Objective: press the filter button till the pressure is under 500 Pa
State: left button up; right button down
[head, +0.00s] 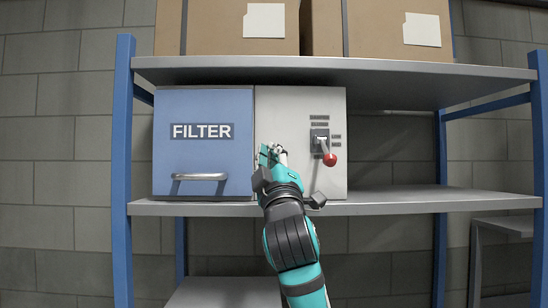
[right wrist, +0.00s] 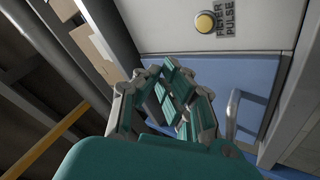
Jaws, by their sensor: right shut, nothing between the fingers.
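A round yellow button (right wrist: 206,24) sits on the grey panel in the right wrist view, beside a label reading FILTER PULSE (right wrist: 226,17). In the head view the button is hidden behind my right gripper. My right gripper (head: 272,152) is shut and empty in front of the grey panel (head: 285,108), near its left edge. In the right wrist view its fingertips (right wrist: 176,80) appear over the blue door, apart from the button in the picture. How far they stand from the panel I cannot tell. No pressure reading is legible. My left gripper is not in view.
The blue FILTER door (head: 203,110) has a bar handle (head: 199,177). A red-knobbed lever (head: 329,159) sticks out of the grey panel, right of my gripper. The unit stands on a shelf (head: 400,200) with blue posts. Cardboard boxes (head: 225,42) stand above.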

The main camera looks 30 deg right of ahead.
jog(key=w+d+p, duration=0.1)
jog(key=w+d, duration=0.3)
jog(key=w, duration=0.2)
jog(key=shift+w, duration=0.35)
jog(key=shift+d, duration=0.1)
dwell(1.1)
jog(key=shift+w+d+p, duration=0.2)
jog(key=shift+w+p, duration=0.15)
jog(key=shift+w+d, duration=0.2)
jog(key=shift+w, duration=0.15)
dwell(0.6)
jog(key=shift+s+a, duration=0.1)
jog(key=shift+s, duration=0.05)
dwell(0.3)
jog(key=shift+s+a, duration=0.3)
jog(key=shift+s, duration=0.25)
